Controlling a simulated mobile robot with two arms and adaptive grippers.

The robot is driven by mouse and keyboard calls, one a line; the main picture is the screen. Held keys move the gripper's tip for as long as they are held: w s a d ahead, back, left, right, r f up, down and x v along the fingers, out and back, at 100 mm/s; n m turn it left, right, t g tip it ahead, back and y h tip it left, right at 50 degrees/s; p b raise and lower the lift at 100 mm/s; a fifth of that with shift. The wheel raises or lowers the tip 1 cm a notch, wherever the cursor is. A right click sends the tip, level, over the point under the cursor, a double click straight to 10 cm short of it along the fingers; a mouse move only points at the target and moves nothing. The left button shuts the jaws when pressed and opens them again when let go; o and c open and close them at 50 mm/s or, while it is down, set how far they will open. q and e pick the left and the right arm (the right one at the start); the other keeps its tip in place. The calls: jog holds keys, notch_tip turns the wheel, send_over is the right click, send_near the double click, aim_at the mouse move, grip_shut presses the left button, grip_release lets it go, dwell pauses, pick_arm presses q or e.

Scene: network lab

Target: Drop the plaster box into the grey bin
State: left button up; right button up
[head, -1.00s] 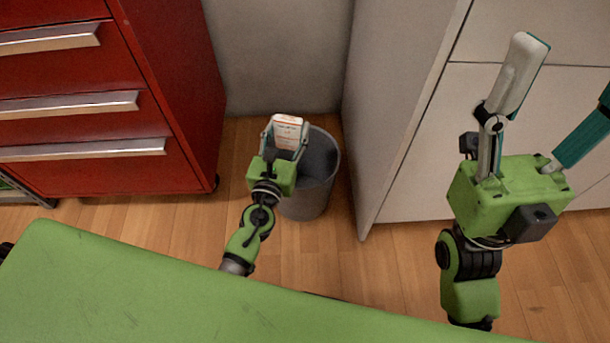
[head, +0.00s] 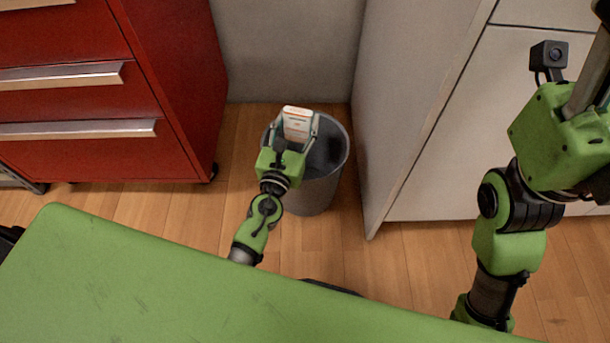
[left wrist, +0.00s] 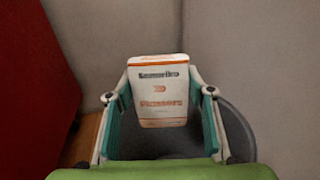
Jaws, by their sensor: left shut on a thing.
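The plaster box (head: 297,122) is small and white with orange edges and print. My left gripper (head: 298,124) is shut on it, one finger on each side. In the left wrist view the box (left wrist: 160,92) stands between the fingers (left wrist: 160,100), its printed face towards the camera. The grey bin (head: 312,197) stands on the floor, and the box shows over the left and back part of its mouth. In the left wrist view the bin's rim (left wrist: 238,125) shows below and right of the box. My right gripper's body is at the right edge, its fingertips cut off.
A red drawer cabinet (head: 175,80) stands left of the bin, and a pale cabinet (head: 400,120) stands close on its right. The grey wall (head: 285,50) is behind. A green surface (head: 150,280) fills the lower front. Wooden floor (head: 150,205) lies between.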

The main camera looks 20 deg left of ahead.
pick_arm(q)
jog(key=o, duration=1)
jog(key=shift+s, duration=0.1)
jog(key=s, duration=1.1)
jog(key=shift+d+f, duration=0.1)
jog(key=shift+s, duration=0.4)
